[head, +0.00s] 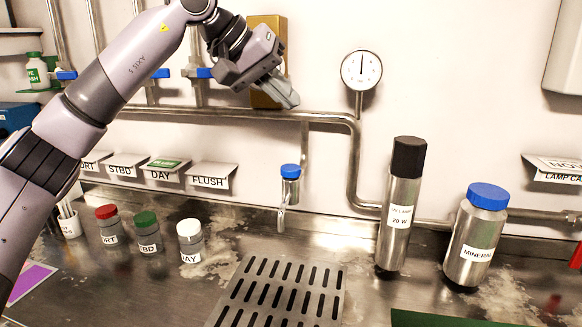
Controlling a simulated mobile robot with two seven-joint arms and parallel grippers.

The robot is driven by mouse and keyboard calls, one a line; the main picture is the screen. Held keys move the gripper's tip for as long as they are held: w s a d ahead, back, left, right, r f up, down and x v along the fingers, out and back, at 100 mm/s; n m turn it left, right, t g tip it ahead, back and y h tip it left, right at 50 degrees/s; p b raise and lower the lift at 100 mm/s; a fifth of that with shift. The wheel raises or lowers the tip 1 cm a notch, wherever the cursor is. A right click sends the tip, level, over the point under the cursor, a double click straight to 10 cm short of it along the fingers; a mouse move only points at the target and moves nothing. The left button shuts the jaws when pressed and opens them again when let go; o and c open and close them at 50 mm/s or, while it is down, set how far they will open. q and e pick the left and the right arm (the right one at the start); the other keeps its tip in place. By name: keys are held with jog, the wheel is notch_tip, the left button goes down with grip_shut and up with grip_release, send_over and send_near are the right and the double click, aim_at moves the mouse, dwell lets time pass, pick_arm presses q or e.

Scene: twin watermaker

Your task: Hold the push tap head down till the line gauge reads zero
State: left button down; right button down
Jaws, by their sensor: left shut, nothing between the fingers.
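The push tap (287,194) hangs from the wall pipe above the grated drain, with a blue head (290,171) on top. The line gauge (361,70) is a round white dial on the wall, right of the tap; its needle points about straight up, and its numbers are too small to read. My left gripper (289,101) is shut and empty. It is above the tap head, apart from it, in front of the wall pipe and a brass-coloured box. My right gripper is not in view.
A slotted drain grate (282,290) lies below the tap. A black-capped lamp cylinder (400,205) and a blue-lidded mineral bottle (477,235) stand to the right. Small jars with red, green and white lids (190,242) stand left. The pipe (235,115) crosses behind the gripper.

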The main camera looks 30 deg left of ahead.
pick_arm(q)
jog(key=b, duration=0.6)
send_over(285, 168)
notch_tip(285, 168, down, 6)
jog(key=shift+r, duration=0.1)
jog(key=shift+f+b, duration=0.6)
jog(key=shift+f, duration=0.35)
jog(key=shift+f+b, duration=0.3)
jog(key=shift+f, duration=0.25)
jog(key=shift+f, duration=0.1)
dwell(0.4)
jog(key=shift+f, duration=0.35)
